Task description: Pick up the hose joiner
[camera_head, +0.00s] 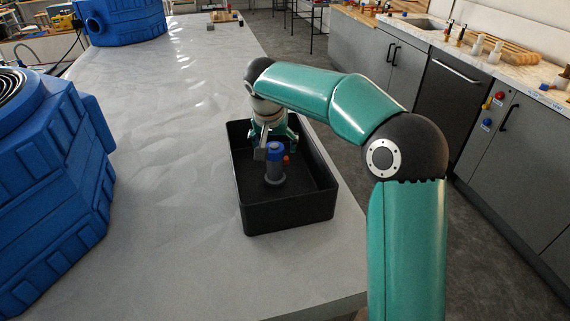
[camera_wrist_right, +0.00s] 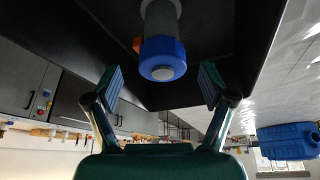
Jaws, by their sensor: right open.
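The hose joiner, a grey cylinder with a blue collar (camera_head: 275,150), stands upright inside a black bin (camera_head: 290,217) on the grey table. In the right wrist view its blue end (camera_wrist_right: 162,55) points towards the camera, with a small orange part at its side. My right gripper (camera_head: 275,135) is open over the bin, at the joiner's far side in the head view. In the right wrist view its two fingers (camera_wrist_right: 162,84) are spread wide, with the blue end between and just beyond the tips. I see no clear contact. My left gripper is not in view.
A large blue ribbed unit (camera_head: 50,175) stands at the left of the table, and another (camera_head: 120,22) at the back. The table (camera_head: 170,240) between is clear. A counter with cabinets (camera_head: 440,90) is at the right.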

